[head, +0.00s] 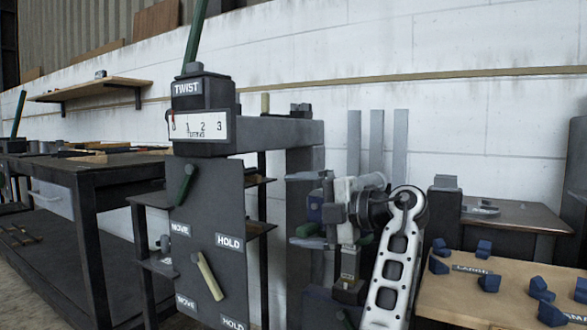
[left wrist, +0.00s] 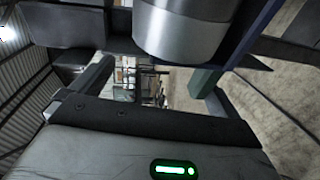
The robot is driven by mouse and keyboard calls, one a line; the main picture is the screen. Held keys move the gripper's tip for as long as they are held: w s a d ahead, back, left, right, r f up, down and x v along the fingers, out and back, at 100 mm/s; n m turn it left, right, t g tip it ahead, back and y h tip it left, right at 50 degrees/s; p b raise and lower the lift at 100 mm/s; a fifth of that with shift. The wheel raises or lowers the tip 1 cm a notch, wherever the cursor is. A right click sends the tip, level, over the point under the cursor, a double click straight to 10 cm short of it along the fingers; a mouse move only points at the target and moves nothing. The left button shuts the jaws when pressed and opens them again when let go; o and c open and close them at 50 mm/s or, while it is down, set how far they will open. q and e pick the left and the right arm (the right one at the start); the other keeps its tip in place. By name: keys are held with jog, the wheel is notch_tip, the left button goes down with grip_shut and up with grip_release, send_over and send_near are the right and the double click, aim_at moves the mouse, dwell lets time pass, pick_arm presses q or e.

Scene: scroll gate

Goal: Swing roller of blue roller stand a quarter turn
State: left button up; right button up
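In the left wrist view a silver roller-like cylinder (left wrist: 185,32) fills the top middle, with a blue bar (left wrist: 258,32) and a green block (left wrist: 206,84) beside it. The blue bar seems to belong to the blue roller stand. My right gripper is out of view.
A dark post with a TWIST head (head: 187,88) and MOVE and HOLD labels stands left of my gripper. A wooden board (head: 500,305) with several blue knobs lies at the right. A dark workbench (head: 85,165) stands at the far left, against a white wall (head: 440,100).

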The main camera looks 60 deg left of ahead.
pick_arm(q)
jog(key=s+d+r+n+g+p, duration=0.1)
jog(key=s+d+r+g, duration=0.1)
jog(key=s+d+r, duration=0.3)
notch_tip(320, 180, up, 3)
jog(key=shift+s+d+f+n, duration=0.2)
jog(key=shift+s+d+n, duration=0.1)
jog(key=shift+d+n, duration=0.15)
jog(key=s+d+r, duration=0.2)
jog(key=shift+s+d, duration=0.1)
jog(key=shift+d, duration=0.25)
jog(key=c, duration=0.9)
jog(key=shift+d+f, duration=0.1)
jog(key=shift+f, duration=0.25)
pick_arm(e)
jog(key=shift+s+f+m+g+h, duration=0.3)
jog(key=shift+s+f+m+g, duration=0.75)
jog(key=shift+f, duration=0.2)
pick_arm(q)
jog(key=shift+f, duration=0.15)
